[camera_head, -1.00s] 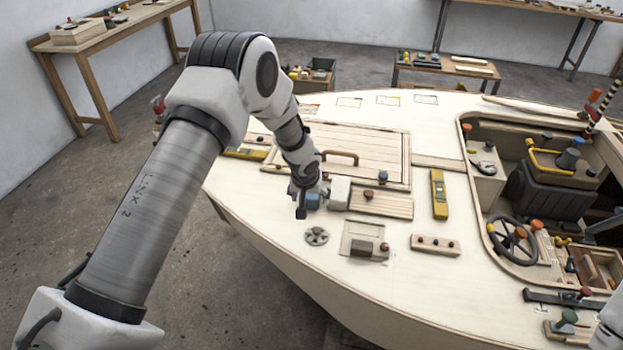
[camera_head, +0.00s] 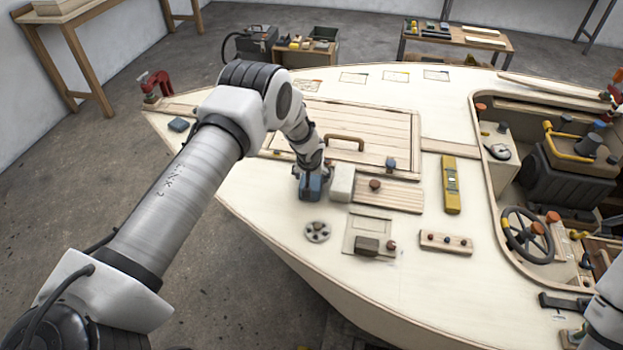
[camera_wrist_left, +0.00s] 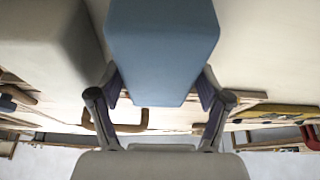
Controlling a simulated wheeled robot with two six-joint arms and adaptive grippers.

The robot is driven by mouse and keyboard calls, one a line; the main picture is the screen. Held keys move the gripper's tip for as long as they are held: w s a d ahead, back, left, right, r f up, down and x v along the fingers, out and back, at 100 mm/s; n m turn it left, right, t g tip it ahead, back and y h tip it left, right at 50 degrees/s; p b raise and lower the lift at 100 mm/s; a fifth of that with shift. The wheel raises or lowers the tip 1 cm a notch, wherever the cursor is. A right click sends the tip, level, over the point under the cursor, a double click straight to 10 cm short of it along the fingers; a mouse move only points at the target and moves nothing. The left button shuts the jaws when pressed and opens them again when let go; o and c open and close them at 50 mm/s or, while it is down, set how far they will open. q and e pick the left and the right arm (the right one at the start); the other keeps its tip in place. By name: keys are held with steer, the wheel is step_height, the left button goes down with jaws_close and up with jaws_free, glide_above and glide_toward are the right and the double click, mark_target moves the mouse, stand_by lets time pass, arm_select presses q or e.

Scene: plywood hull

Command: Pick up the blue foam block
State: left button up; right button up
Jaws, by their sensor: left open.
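The blue foam block (camera_head: 311,189) stands on the pale plywood deck, beside a white block (camera_head: 342,184). My left gripper (camera_head: 310,180) is over the blue block and partly hides it in the head view. In the left wrist view the blue block (camera_wrist_left: 162,50) lies between the two open fingers of my left gripper (camera_wrist_left: 159,88), one on each side. I cannot tell whether the fingers touch it. The white block (camera_wrist_left: 45,50) is close by on the left in that view. My right gripper is not in view.
A wooden panel with a knob (camera_head: 385,194) lies right of the white block. A round metal vent (camera_head: 317,232) sits in front. A handled hatch (camera_head: 365,140) is behind. A yellow level (camera_head: 451,185) lies farther right. Bare deck is free left of the block.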

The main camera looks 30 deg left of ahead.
arm_select(q)
steer(key=shift+s+d+r, duration=0.2)
steer(key=shift+s+r, duration=0.1)
steer(key=shift+w+a+f+b, duration=0.2)
steer(key=shift+f+b, duration=0.1)
steer(key=shift+f, duration=0.1)
steer(key=shift+d, duration=0.1)
steer(key=shift+s, duration=0.1)
steer(key=shift+c, duration=1.4)
steer(key=c, duration=0.5)
